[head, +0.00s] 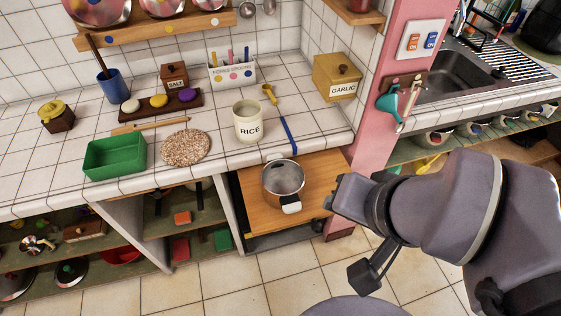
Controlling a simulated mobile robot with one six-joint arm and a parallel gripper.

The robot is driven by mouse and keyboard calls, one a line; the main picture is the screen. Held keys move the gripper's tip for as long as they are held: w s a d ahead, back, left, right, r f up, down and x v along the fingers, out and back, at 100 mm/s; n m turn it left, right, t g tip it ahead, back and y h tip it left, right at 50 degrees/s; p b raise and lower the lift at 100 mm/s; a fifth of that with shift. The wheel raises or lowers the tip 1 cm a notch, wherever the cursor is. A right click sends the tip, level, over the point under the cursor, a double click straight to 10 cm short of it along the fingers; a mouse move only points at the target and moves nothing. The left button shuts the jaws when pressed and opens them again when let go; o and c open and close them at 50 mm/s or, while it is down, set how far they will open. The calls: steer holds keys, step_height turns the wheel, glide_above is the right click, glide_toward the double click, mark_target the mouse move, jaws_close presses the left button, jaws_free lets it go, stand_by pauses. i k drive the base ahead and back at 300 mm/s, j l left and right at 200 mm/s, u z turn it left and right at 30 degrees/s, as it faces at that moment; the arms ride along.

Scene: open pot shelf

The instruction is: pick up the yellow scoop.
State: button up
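A bright yellow object (430,163), which may be the yellow scoop, lies on the open shelf under the sink counter at the right. It is partly hidden behind my arm, so its full shape does not show. A smaller mustard-yellow spoon or scoop (269,93) lies on the tiled counter behind the rice jar. My gripper (338,196) points left in front of the pink post, beside the pot on the wooden pull-out board. It is apart from both yellow things. Its fingers are too small and dark to tell whether they are open.
A pot (284,178) stands on the pull-out wooden board (250,208). Several pots line the green shelf (475,127) at right. The pink post (372,130) separates the counters. The rice jar (248,121), green bin (115,156) and garlic box (337,78) stand on the left counter.

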mark_target(266, 89)
steer(key=i+j, duration=0.2)
steer(key=j, duration=0.15)
steer(key=i+j, duration=0.4)
steer(key=j, duration=0.25)
steer(key=l+z, duration=0.05)
